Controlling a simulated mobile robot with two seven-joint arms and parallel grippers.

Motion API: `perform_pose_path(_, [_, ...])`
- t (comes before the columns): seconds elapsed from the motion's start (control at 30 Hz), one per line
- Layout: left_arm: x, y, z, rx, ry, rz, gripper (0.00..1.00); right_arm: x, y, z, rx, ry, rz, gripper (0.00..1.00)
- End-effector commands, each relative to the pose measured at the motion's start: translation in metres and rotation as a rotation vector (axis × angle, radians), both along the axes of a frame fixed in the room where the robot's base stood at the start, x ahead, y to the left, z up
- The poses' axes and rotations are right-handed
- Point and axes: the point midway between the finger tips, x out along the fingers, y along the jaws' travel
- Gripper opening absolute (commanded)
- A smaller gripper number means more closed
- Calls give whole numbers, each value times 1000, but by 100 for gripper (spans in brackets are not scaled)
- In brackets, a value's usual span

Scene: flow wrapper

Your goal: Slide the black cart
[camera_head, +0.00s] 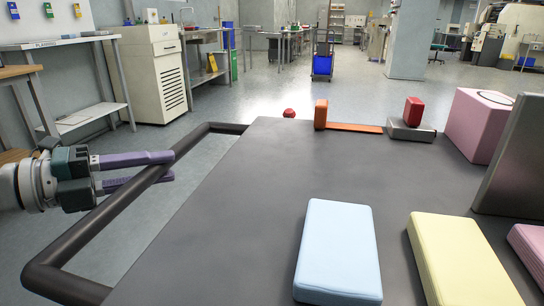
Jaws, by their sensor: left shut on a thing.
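The black cart has a flat dark top (230,215) that fills the middle and front of the view. Its black tubular handle (103,213) sticks out along the cart's left side. My left gripper (168,167) comes in from the left. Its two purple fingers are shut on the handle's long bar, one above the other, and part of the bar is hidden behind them. My right gripper is out of view.
A white cabinet (150,75) and benches line the left wall. Open floor (265,88) lies beyond the cart.

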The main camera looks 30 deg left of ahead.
Motion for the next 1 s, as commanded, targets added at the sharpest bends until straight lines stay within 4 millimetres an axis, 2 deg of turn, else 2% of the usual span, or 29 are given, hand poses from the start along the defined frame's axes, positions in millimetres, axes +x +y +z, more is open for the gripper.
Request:
perform_pose_path(0.1, [-1, 2, -4, 6, 9, 9, 0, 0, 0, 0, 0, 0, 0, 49])
perform_pose_path(0.13, [-1, 2, -4, 6, 9, 8, 33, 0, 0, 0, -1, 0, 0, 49])
perform_pose_path(0.37, [0, 0, -3, 3, 6, 3, 59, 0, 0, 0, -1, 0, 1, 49])
perform_pose_path(0.7, [-5, 2, -1, 1, 6, 0, 60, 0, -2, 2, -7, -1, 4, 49])
perform_pose_path(1.0, [-54, 31, 7, 2, 10, 3, 60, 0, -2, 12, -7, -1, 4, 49])
